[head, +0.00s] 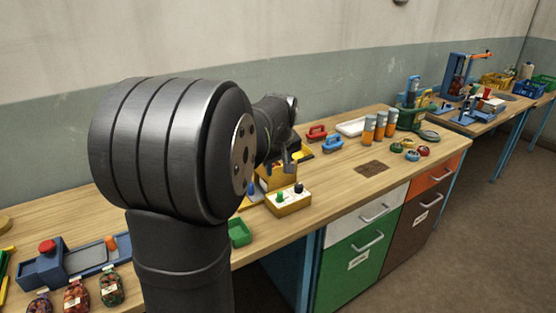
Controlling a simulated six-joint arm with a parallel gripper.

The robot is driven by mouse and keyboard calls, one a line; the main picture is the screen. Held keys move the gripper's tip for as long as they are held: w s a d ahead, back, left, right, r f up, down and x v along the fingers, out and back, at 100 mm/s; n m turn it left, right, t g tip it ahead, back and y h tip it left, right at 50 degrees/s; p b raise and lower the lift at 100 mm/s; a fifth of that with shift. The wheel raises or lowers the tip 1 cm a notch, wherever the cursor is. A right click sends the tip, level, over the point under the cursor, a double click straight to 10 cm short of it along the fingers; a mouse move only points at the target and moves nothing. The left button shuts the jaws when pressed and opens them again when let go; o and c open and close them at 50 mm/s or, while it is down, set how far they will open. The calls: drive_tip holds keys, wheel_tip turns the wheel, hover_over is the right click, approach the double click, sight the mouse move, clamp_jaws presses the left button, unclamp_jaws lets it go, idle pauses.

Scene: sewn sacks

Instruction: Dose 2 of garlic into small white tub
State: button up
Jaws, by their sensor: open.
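My gripper (288,163) is small and partly hidden behind my own arm in the head view. It is open above the middle of the workbench, near a yellow holder (276,178); I see nothing between its fingers. I cannot make out any garlic. No small white tub is clearly visible; a shallow white tray (353,127) lies toward the back of the bench. Labelled, sack-like or jar-like containers (76,295) with mixed contents stand at the front left. My arm hides much of the left-middle bench.
A control box (289,201) with green and black knobs sits at the bench's front edge. Bare wood surrounds a brown patch (372,168).

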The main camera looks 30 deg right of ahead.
drive_tip(key=shift+v, duration=1.2)
drive_tip(key=n+g+y, duration=0.2)
drive_tip(key=n+g, duration=0.1)
drive_tip(key=g, duration=0.1)
hover_over(280, 192)
wheel_tip(280, 192, down, 17)
drive_tip(key=shift+f, duration=0.1)
clamp_jaws()
